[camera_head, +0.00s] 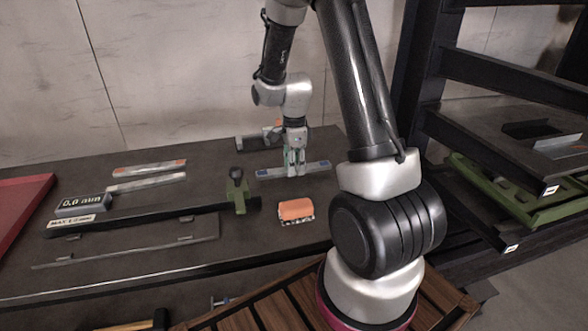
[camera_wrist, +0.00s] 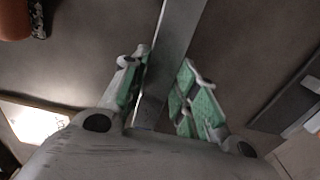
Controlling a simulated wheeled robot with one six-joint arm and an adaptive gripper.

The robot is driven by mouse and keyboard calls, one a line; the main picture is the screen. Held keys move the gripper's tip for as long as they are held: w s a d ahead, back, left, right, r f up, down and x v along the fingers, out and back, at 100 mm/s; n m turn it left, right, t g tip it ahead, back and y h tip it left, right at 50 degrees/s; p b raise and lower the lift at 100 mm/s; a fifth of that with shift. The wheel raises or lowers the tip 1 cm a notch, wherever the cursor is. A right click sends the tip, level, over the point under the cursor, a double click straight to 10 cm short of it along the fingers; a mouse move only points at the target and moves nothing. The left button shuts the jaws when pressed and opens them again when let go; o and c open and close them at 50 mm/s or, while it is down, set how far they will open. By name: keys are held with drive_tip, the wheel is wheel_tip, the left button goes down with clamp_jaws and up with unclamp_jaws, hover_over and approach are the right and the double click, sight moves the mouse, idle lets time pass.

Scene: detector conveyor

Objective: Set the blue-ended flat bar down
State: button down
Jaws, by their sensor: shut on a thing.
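The blue-ended flat bar (camera_head: 315,166) is a grey strip with blue ends, lying level across my gripper at the back of the dark table in the head view. My gripper (camera_head: 294,170) points down and is shut on its middle. In the wrist view, the bar (camera_wrist: 178,40) runs between the green-padded fingers of my gripper (camera_wrist: 160,95); its ends are not seen there. The bar is at or just above the table top (camera_head: 225,165); I cannot tell whether it touches.
Two other flat bars, one orange-ended (camera_head: 150,168) and one pale (camera_head: 146,182), lie to the left. A long gauge with a green slider (camera_head: 238,192) and a display block (camera_head: 82,204) stands nearer. An orange block (camera_head: 296,209) lies in front of my gripper. A dark rack (camera_head: 480,75) stands right.

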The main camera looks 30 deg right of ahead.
drive_tip(key=shift+f, duration=0.75)
drive_tip(key=c, duration=1.1)
unclamp_jaws()
drive_tip(key=shift+f, duration=0.15)
wheel_tip(320, 180, up, 12)
drive_tip(key=s+a+r+n+t, duration=0.2)
drive_tip(key=s+a+r+n, duration=0.1)
drive_tip(key=s+r+n, duration=0.85)
drive_tip(key=s+r+n+t, duration=0.2)
drive_tip(key=s+r+n, duration=0.1)
drive_tip(key=s+n, duration=0.6)
drive_tip(key=shift+s+a+r+n, duration=0.35)
drive_tip(key=shift+s+a, duration=0.1)
drive_tip(key=shift+s, duration=0.85)
